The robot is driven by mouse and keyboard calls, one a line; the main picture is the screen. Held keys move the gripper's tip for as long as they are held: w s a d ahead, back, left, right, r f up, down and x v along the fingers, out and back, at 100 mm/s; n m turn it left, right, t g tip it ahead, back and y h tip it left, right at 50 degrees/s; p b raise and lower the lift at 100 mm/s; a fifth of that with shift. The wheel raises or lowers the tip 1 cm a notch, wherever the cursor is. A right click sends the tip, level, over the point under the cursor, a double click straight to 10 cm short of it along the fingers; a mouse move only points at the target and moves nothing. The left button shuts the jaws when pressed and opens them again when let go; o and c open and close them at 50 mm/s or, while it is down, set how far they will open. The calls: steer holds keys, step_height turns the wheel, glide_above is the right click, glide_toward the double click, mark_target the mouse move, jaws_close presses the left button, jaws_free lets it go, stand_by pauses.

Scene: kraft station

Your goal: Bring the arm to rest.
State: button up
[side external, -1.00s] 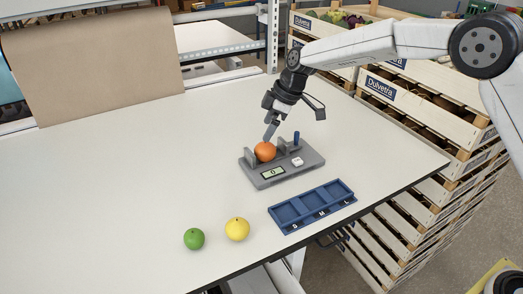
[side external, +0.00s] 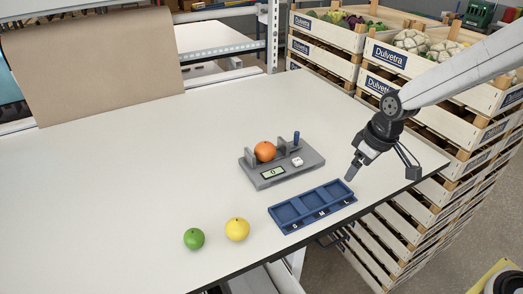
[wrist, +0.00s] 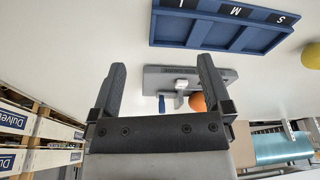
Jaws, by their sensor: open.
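My gripper (side external: 351,174) is open and empty, above the right part of the table, just right of the blue tray. In the wrist view my gripper (wrist: 160,82) shows two fingers apart with nothing between them that they touch. An orange fruit (side external: 265,151) sits on the grey scale device (side external: 262,184), away from my gripper. The orange fruit also shows in the wrist view (wrist: 198,102), partly behind a finger.
The blue three-compartment tray (side external: 300,221), marked with letters, is empty. A green fruit (side external: 194,239) and a yellow fruit (side external: 237,229) stand left of it. Stacked wooden crates (side external: 440,147) stand beyond the table's right edge. The left of the white table (side external: 120,180) is clear.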

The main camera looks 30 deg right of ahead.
steer(key=s+d+f+m, duration=0.2)
steer(key=s+m, duration=0.1)
steer(key=s, duration=0.7)
steer(key=shift+d+f+h, duration=0.15)
steer(key=shift+d+h, duration=0.2)
steer(key=shift+h, duration=0.05)
